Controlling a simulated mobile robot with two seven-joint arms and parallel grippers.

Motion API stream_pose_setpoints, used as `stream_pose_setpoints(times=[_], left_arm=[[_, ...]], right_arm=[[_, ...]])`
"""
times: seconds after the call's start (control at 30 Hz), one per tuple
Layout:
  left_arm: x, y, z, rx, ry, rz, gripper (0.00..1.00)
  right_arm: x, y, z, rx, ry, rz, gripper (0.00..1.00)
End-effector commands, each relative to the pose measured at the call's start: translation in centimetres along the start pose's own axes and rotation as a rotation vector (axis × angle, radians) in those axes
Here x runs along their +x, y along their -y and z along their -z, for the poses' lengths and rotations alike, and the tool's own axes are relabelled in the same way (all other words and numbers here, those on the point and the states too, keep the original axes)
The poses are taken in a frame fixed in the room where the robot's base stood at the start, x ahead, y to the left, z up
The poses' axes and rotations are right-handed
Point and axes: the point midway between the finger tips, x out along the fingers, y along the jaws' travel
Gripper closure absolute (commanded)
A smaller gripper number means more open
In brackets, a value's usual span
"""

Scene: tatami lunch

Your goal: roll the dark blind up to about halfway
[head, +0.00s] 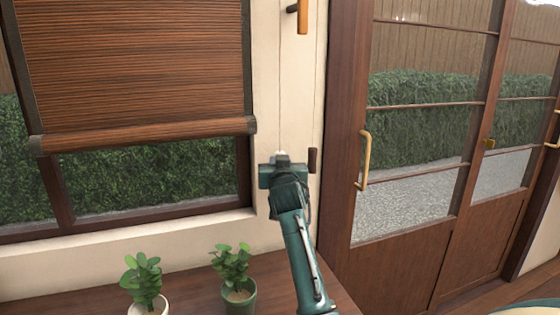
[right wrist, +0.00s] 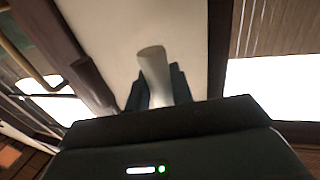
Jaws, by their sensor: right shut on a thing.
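The brown slatted blind (head: 135,70) hangs over the left window in the head view. Its bottom bar (head: 150,134) sits partway down, with window glass showing below it. My right gripper (head: 281,160) is at the pale wall strip just right of the window. My left gripper is not in view.
An orange-brown handle (head: 303,16) is higher on the wall. Two potted plants (head: 145,280) (head: 237,275) stand on the wooden surface below the window. Glazed wooden doors (head: 425,130) with a brass handle (head: 364,160) are at right.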

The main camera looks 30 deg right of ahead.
Motion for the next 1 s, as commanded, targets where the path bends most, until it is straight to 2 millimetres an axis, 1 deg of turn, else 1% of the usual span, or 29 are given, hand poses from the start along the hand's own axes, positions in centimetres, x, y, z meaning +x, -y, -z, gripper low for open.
stream_pose_setpoints(times=[0.03, 0.2, 0.23, 0.47, 0.77, 0.87, 1.0], left_arm=[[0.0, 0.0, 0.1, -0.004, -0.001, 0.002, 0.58], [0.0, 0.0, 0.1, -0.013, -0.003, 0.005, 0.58], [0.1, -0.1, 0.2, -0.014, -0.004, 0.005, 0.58], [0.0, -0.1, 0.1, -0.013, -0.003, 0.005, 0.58], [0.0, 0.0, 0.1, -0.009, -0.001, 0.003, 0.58], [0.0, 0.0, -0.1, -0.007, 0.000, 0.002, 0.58], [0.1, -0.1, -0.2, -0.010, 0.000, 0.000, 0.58]], right_arm=[[0.0, 0.0, -0.4, -0.001, 0.010, 0.000, 1.00], [0.0, 0.1, -0.4, -0.001, 0.010, 0.000, 1.00], [0.0, 0.1, -0.4, -0.001, 0.010, 0.000, 0.75], [0.0, 0.0, -0.2, 0.000, 0.005, 0.000, 0.56], [-0.2, 0.0, -0.1, 0.000, 0.002, 0.000, 0.56], [-1.0, 0.1, -0.1, 0.000, 0.002, 0.001, 0.56], [-3.3, 0.1, -0.2, 0.002, 0.001, 0.002, 0.56]])
